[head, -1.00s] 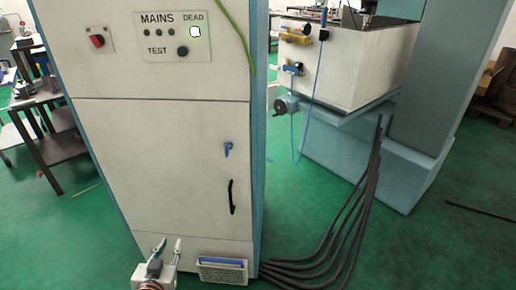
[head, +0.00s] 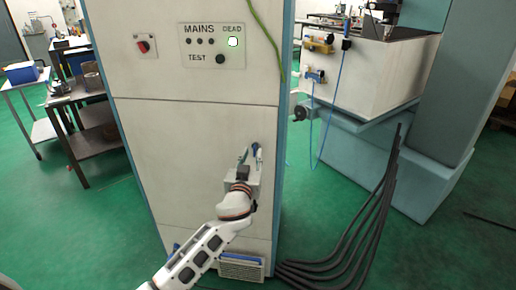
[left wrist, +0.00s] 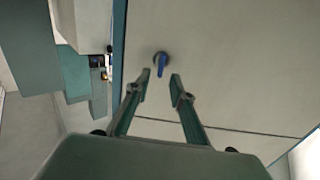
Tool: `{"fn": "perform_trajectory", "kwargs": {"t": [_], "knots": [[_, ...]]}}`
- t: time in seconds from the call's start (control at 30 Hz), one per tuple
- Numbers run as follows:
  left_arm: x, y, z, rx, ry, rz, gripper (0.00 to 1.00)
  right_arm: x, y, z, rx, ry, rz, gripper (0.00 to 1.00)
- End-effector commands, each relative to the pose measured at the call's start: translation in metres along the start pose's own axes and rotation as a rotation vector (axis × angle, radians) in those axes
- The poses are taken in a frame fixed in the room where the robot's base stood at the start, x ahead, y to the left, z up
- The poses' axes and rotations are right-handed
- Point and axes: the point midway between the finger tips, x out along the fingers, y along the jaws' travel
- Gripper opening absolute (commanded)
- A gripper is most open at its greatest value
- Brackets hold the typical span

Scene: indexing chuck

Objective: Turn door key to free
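The blue door key (head: 256,148) sits in the lock on the cream cabinet door (head: 150,150). It also shows in the left wrist view (left wrist: 161,66), hanging roughly vertical from a dark round lock. My left gripper (head: 251,153) is open and empty in front of the door at key height. In the left wrist view its fingertips (left wrist: 160,76) stand apart on either side of the key's lower end; I see no contact. The black door handle is hidden behind my left gripper and arm. My right gripper is not in view.
Above the door is a panel (head: 212,64) marked MAINS, DEAD and TEST, with a lit white lamp and a red switch (head: 143,46) to its left. A green cable (head: 268,40) hangs near the cabinet's right edge. Black hoses (head: 365,225) lie on the floor at right.

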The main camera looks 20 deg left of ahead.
Motion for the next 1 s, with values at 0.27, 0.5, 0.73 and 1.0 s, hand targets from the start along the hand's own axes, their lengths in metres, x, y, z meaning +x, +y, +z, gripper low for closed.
{"fn": "perform_trajectory", "kwargs": {"t": [0.27, 0.5, 0.73, 1.0], "knots": [[0.037, 0.001, 0.000, 0.001, -0.001, 0.002, 0.23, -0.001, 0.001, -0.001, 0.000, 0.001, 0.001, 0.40], [0.047, 0.001, 0.001, 0.001, -0.001, 0.002, 0.23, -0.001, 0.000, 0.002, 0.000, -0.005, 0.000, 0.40], [0.048, 0.001, 0.001, 0.000, -0.001, 0.002, 0.20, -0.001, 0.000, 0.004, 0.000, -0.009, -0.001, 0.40], [0.047, 0.001, 0.001, 0.001, -0.001, 0.002, 0.00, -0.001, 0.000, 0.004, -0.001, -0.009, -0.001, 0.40]]}}
